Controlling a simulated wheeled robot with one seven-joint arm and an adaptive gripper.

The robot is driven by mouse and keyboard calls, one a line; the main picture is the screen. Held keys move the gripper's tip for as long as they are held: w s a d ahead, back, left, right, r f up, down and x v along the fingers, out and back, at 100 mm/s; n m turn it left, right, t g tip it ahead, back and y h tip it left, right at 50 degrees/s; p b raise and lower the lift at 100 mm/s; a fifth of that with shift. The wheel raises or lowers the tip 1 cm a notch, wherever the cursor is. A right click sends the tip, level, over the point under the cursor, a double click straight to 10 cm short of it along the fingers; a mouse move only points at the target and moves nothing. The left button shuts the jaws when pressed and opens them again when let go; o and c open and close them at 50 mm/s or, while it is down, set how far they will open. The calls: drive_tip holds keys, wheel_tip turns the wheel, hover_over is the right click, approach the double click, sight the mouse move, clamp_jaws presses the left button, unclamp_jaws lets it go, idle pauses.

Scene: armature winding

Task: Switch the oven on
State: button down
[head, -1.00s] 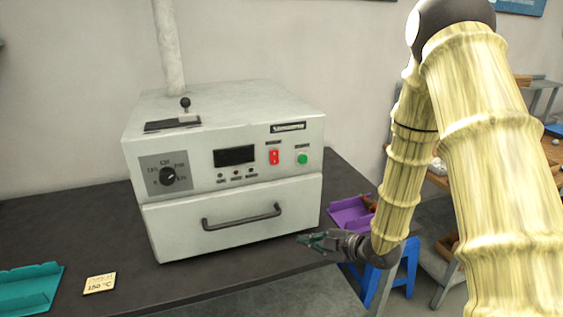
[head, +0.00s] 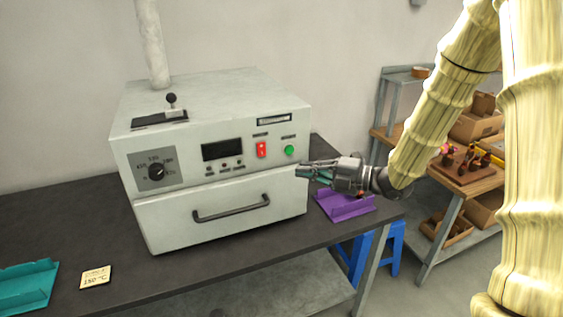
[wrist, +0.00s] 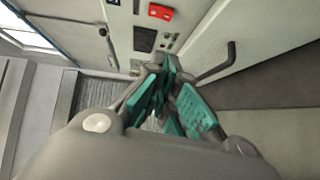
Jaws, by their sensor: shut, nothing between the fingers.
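The oven (head: 215,218) is a pale grey box on a dark table. Its front panel has a red rocker switch (head: 261,149), a green button (head: 290,150), a dark display (head: 216,151) and a black dial (head: 156,170). The display is dark. The red switch also shows in the wrist view (wrist: 160,12). The drawer-like door with a bar handle (head: 232,208) is closed. My gripper (head: 303,170) is shut and empty. In the head view it appears just below and right of the green button; I cannot tell whether it touches the oven. The wrist view (wrist: 165,95) shows its teal fingers.
A purple tray (head: 345,206) lies right of the oven, below my gripper. A teal tray (head: 28,287) and a card reading 150 °C (head: 96,277) lie at the front left. A blue stool (head: 385,250) and a shelf with boxes (head: 470,130) stand at the right.

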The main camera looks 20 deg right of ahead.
drive_tip(key=w+d+p+x, duration=0.2)
drive_tip(key=p+x, duration=0.4)
drive_tip(key=x, duration=0.6)
drive_tip(key=shift+w+a+f, duration=0.15)
drive_tip(key=shift+w+a, duration=0.1)
drive_tip(key=shift+a, duration=0.05)
drive_tip(key=shift+f, duration=0.1)
drive_tip(key=s+d+f+b, duration=0.1)
drive_tip(key=s+d+b, duration=0.6)
drive_tip(key=s, duration=0.3)
drive_tip(key=shift+d+f+b, duration=0.25)
drive_tip(key=shift+b, duration=0.25)
drive_tip(key=shift+s+d, duration=0.15)
drive_tip(key=shift+s, duration=0.05)
drive_tip(key=shift+w, duration=0.1)
idle(0.4)
